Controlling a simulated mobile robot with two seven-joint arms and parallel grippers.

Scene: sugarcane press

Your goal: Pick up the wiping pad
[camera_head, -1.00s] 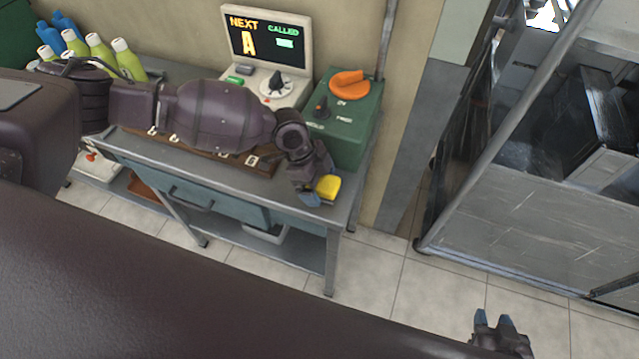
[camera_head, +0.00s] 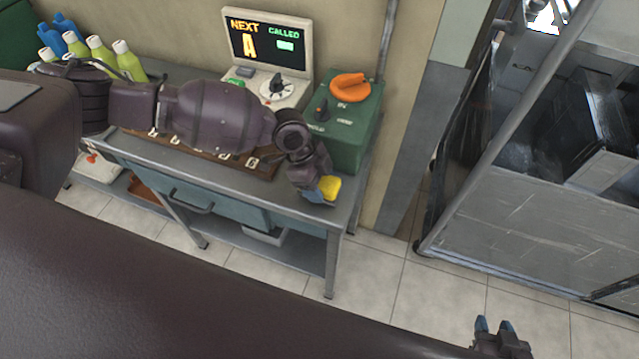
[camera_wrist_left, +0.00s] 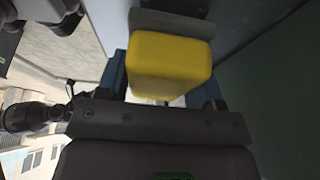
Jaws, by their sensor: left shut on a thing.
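The wiping pad (camera_head: 330,187) is a yellow block at the right end of the grey table. My left gripper (camera_head: 321,193) is shut on it, with its blue fingertips at the pad's sides. The left wrist view shows the yellow pad (camera_wrist_left: 168,62) large between the blue fingers of the left gripper (camera_wrist_left: 168,85). Whether the pad touches the tabletop is hard to tell. My right gripper (camera_head: 495,328) shows at the bottom right, away from the table, with its two blue fingertips apart and nothing between them.
On the grey table (camera_head: 330,218) stand a green box with an orange knob (camera_head: 350,86), a display showing "NEXT A" (camera_head: 268,48) and several green bottles (camera_head: 128,62). A metal frame and panel (camera_head: 540,215) stand at the right. The tiled floor between is clear.

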